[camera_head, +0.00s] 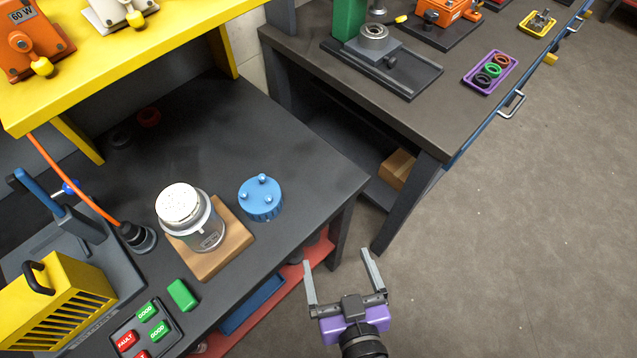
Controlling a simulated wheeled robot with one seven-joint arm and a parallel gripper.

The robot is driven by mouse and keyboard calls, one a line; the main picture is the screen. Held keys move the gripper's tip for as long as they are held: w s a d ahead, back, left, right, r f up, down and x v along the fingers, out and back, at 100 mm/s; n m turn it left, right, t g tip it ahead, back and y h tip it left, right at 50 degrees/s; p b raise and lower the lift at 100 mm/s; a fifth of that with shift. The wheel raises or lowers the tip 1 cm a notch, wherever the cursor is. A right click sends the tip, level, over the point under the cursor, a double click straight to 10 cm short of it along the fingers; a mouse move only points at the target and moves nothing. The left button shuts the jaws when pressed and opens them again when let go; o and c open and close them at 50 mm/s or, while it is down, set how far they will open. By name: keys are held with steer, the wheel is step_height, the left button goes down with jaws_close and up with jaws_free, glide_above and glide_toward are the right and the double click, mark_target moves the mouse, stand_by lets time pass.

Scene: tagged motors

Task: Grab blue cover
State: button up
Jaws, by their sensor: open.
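The blue cover (261,198) is a round blue cap with several light-blue knobs on top. It sits on the dark workbench (310,170), right of a wooden block. A silver motor with a white perforated top (190,215) stands on that wooden block (236,232). My gripper (341,270) is purple and black with two grey fingers. It is open and empty, past the bench's front edge, to the lower right of the blue cover and apart from it.
A yellow shelf (130,45) overhangs the bench at the back left. A yellow machine (62,305), a tag tray (146,330) and a green tag (183,295) are at the lower left. A second bench (420,120) stands at the upper right. The floor (530,240) at right is clear.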

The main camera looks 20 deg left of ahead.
steer(key=n+g+y+p, duration=0.1)
steer(key=n+y+p, duration=0.1)
glide_toward(260, 197)
steer(key=shift+w+a+f, duration=0.15)
steer(key=shift+w+a, duration=0.35)
steer(key=shift+x, duration=0.85)
steer(key=shift+f+p+x, duration=0.1)
steer(key=shift+p+x, duration=0.3)
steer(key=shift+x, duration=1.1)
steer(key=shift+f+p+x, duration=0.15)
steer(key=shift+p+x, duration=0.2)
steer(key=shift+x, duration=1.2)
steer(key=shift+d, duration=0.1)
steer(key=c, duration=1.3)
steer(key=shift+r, duration=0.1)
steer(key=shift+c, duration=0.8)
